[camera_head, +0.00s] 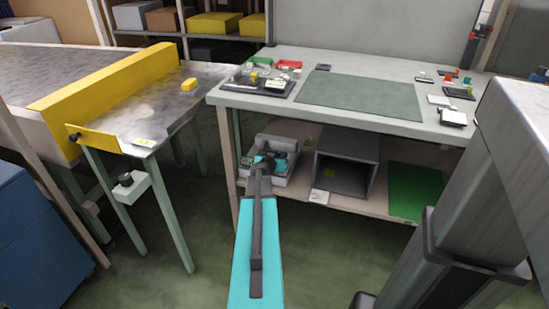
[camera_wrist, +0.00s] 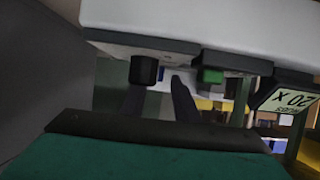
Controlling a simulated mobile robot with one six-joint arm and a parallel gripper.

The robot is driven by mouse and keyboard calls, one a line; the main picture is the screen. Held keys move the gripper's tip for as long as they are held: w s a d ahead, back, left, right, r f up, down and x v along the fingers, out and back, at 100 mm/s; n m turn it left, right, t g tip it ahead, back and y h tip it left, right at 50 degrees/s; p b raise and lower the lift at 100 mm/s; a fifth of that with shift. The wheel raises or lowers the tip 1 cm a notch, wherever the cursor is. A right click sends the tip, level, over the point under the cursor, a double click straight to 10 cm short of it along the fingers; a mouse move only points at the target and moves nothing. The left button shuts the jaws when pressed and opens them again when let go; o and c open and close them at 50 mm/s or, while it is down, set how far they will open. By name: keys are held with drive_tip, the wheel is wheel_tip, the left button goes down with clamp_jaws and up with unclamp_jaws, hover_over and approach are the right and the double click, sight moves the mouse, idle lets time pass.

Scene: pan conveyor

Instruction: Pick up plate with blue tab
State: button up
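I cannot make out a plate with a blue tab for certain in either view. A dark tray (camera_head: 276,88) with small parts lies at the left of the workbench top. A small blue patch (camera_wrist: 230,73) shows under a pale housing in the wrist view; I cannot tell what it belongs to. My gripper (camera_head: 266,161) is at the end of my teal arm and overlaps a grey bin on the lower shelf in the head view. Its two dark fingers (camera_wrist: 158,101) stand apart with nothing visible between them. Its tips are hard to see in the head view.
The workbench (camera_head: 310,62) carries a grey-green mat (camera_head: 360,97) and small parts. Below are the grey bin (camera_head: 289,178), a dark open box (camera_head: 345,188) and a green panel (camera_head: 415,190). A yellow-walled conveyor (camera_head: 110,85) stands left. The pale housing (camera_wrist: 190,18) is close to the wrist camera.

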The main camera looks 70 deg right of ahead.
clamp_jaws()
drive_tip(key=shift+r, duration=0.1)
wheel_tip(320, 180, up, 10)
drive_tip(key=p, duration=0.2)
drive_tip(key=shift+p, duration=0.4)
idle(0.5)
